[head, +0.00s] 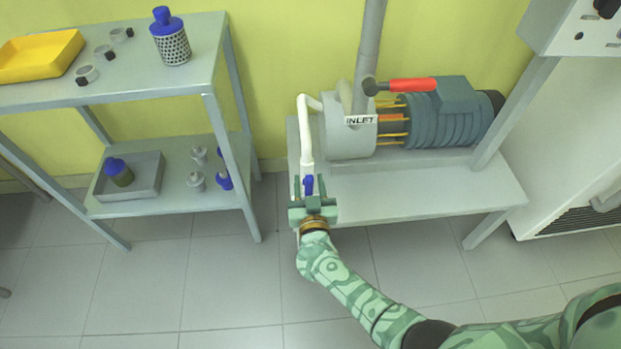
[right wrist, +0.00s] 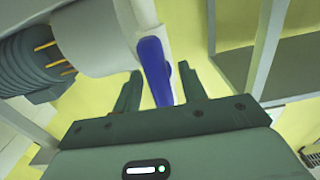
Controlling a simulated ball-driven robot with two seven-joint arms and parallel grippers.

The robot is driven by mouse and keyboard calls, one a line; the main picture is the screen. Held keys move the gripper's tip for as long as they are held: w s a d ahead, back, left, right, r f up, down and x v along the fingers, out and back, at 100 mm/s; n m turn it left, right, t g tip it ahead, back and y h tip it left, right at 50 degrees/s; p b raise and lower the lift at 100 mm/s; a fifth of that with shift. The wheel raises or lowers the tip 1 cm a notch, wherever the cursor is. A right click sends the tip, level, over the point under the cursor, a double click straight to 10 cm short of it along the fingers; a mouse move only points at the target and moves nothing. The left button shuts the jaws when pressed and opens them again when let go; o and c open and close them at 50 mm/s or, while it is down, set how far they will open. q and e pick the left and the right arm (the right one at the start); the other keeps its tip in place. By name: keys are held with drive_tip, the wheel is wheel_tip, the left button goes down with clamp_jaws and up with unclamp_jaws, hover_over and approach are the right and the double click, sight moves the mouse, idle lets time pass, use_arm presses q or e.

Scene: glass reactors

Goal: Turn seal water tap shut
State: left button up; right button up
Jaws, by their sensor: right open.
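The seal water tap has a blue lever handle (head: 308,184) at the lower end of a white pipe (head: 306,135) that comes off the pump (head: 347,130). In the right wrist view the blue handle (right wrist: 154,69) stands long and narrow in front of the white pipe (right wrist: 137,18). My right gripper (head: 309,181) is open around the handle, with one finger on each side of it. In the right wrist view gaps show between the handle and both fingers (right wrist: 160,80). My left gripper is not in view.
A red-handled lever (head: 412,85) sits above the pump beside a finned motor (head: 450,115). The pump stands on a grey bench (head: 430,185). A two-tier shelf (head: 150,80) with a yellow tray (head: 40,56) and a blue-capped bottle (head: 171,38) stands at left. Floor between them is clear.

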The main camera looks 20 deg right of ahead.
drive_tip(key=shift+c, duration=0.3)
drive_tip(key=c, duration=0.8)
